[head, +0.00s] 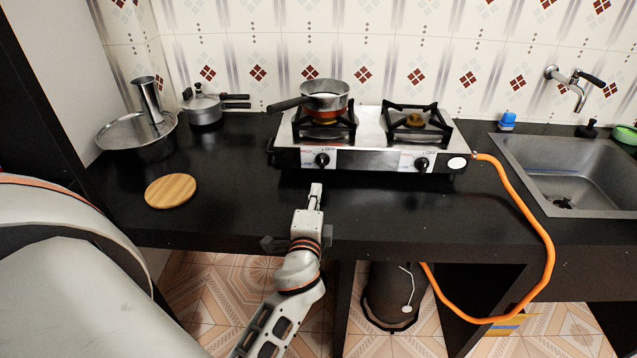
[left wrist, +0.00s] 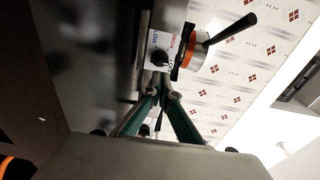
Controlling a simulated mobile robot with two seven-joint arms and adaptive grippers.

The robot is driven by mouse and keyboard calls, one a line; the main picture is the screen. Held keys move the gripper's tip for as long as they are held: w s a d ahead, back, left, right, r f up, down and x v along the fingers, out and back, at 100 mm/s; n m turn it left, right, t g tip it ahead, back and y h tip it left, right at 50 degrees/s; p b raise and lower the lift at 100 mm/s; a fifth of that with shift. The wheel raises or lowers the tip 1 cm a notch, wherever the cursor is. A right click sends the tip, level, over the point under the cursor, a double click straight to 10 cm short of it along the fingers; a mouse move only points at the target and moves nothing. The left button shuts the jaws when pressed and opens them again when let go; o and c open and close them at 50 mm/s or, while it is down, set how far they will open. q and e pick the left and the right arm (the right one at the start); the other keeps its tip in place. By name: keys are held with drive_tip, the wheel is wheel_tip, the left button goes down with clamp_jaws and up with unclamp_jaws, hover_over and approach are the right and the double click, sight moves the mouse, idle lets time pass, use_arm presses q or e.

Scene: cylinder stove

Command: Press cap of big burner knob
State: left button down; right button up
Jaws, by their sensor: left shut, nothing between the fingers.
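A two-burner steel stove (head: 375,125) stands on the black counter. It has two black knobs on its front panel, a left knob (head: 322,160) below the burner bearing a saucepan and a right knob (head: 421,164). I cannot tell for sure which burner is the big one. My left gripper (head: 316,189) is shut and empty, in front of and below the left knob, apparently apart from it. In the left wrist view the shut fingertips (left wrist: 160,80) point toward the left knob (left wrist: 160,57), just short of it. My right gripper is out of view.
The saucepan (head: 325,98) has its handle pointing left; it also shows in the left wrist view (left wrist: 196,54). An orange hose (head: 536,225) hangs right of the stove, before the sink (head: 575,165). A wooden board (head: 171,190) and pots lie left. The counter front is clear.

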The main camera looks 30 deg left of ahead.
use_arm(q)
drive_tip(key=v, duration=0.4)
drive_tip(key=shift+s+d+b, duration=0.15)
drive_tip(key=shift+s+b, duration=0.15)
drive_tip(key=shift+b, duration=0.05)
drive_tip(key=shift+s+d, duration=0.1)
drive_tip(key=shift+s, duration=0.05)
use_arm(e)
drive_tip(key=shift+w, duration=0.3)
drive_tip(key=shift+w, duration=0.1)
